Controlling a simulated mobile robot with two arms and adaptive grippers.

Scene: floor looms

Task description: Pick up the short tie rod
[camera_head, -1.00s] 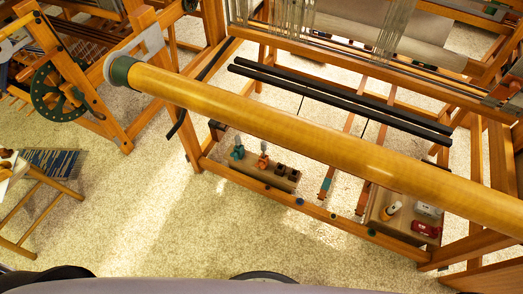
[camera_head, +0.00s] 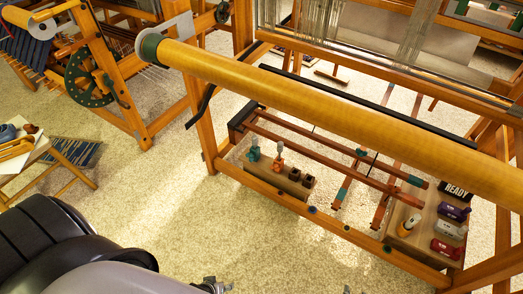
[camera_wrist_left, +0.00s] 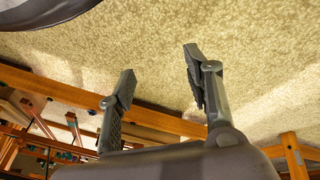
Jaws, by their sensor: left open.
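Several reddish-brown rods lie under the big yellow beam of the loom. Two long rods (camera_head: 318,155) run side by side, sloping down to the right. Shorter crosswise rods with teal bands, one on the left (camera_head: 341,192) and one on the right (camera_head: 381,208), lie below them. I cannot tell for sure which is the short tie rod. My left gripper (camera_wrist_left: 160,82) is open and empty in the left wrist view, apart from the loom rail. In the head view only its tip (camera_head: 214,286) shows at the bottom edge, over the carpet. My right gripper is not seen.
The yellow beam (camera_head: 300,90) and the front rail (camera_head: 320,218) frame the space around the rods. A wooden tray (camera_head: 296,188) with teal and orange pieces is at left; a board (camera_head: 408,240) with labelled items is at right. Carpet (camera_head: 230,235) in front is free.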

